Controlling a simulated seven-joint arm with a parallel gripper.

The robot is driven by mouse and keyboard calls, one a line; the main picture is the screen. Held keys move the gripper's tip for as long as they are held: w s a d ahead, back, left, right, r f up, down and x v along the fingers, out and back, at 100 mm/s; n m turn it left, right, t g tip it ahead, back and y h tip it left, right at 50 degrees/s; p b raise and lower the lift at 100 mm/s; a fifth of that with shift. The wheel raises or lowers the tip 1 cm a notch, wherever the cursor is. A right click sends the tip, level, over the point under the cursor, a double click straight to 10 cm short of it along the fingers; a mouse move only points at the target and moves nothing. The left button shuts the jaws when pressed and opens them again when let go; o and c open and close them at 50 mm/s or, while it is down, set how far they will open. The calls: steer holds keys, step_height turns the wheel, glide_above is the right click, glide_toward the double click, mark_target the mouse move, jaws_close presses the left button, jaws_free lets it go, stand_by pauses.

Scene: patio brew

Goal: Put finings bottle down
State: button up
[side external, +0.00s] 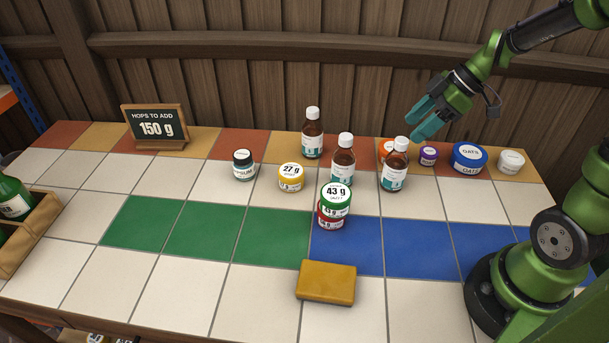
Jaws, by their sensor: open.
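Three brown bottles with white caps and white-and-teal labels stand upright on the tiled counter: a back one (312,135), a middle one (343,158) and a right one (395,166). The label names are too small to read, so I cannot tell which is the finings bottle. My gripper (422,130) has teal fingers and is open and empty. It hangs above and just right of the right bottle's cap in the picture, apart from it as far as I can tell.
A green-lidded jar (336,197) sits stacked on a red jar (331,216). A yellow jar (291,177), a dark-lidded jar (243,165) and a yellow sponge (326,283) lie around. A blue tub (468,157) stands right. The green tiles (205,232) are clear.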

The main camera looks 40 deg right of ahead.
steer(key=s+a+r+m+t+h, duration=0.2)
steer(key=s+a+r+m, duration=0.6)
steer(key=a+m, duration=0.3)
steer(key=shift+s+a+r+m+h, duration=0.4)
steer(key=shift+s+m, duration=0.15)
steer(key=shift+m, duration=0.55)
steer(key=o, duration=0.5)
